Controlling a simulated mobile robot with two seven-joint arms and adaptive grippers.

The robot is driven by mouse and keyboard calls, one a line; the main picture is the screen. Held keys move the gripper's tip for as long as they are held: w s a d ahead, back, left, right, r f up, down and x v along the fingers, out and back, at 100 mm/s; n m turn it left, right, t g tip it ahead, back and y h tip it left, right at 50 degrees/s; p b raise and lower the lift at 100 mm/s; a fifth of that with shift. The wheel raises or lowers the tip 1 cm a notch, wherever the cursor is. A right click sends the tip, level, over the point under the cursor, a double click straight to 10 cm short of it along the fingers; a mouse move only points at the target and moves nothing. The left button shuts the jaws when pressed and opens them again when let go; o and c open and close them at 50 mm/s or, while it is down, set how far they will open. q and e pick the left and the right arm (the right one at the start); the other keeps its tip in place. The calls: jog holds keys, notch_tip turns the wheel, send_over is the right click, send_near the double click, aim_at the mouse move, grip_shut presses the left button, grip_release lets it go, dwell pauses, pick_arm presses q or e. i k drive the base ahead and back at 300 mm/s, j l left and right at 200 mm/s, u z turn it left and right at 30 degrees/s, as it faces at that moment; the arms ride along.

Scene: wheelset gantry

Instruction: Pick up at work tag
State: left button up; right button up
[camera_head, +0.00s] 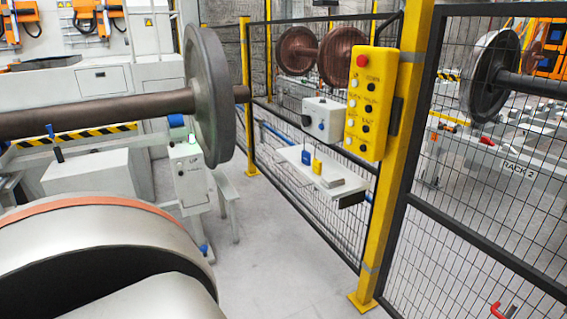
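A narrow white shelf (296,154) is mounted on the mesh fence, left of the yellow post. On it stand a small blue item (305,158) and, just right of it, a small yellow item (317,165). Both look like small tags or padlocks; I cannot tell which is the work tag. A flat grey item (345,187) lies at the shelf's right end. Neither of my grippers shows in the view.
A yellow button box (371,104) with a red button hangs on the yellow post (392,180); a white box (322,120) is beside it. A wheelset (208,95) stands at left. Grey floor (275,245) before the shelf is clear. Mesh fence fills the right.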

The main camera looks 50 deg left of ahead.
aim_at(317, 164)
jog(key=u, duration=1.45)
jog(key=i+j, duration=0.2)
jog(key=i+j+z, duration=0.15)
jog(key=j, duration=0.3)
jog(key=i+j, duration=0.3)
jog(key=i+j+z, duration=0.15)
jog(key=j, duration=0.25)
jog(key=i+j, duration=0.25)
jog(key=i+j+z, duration=0.1)
jog(key=j, duration=0.35)
jog(key=i+j+z, duration=0.1)
jog(key=i+j, duration=0.15)
jog(key=j, duration=0.15)
jog(key=i+j, duration=0.15)
jog(key=j, duration=0.25)
jog(key=i+j, duration=0.15)
jog(key=i+j+z, duration=0.15)
jog(key=j, duration=0.25)
jog(key=i+j, duration=0.15)
jog(key=j+z, duration=0.05)
jog(key=j, duration=0.05)
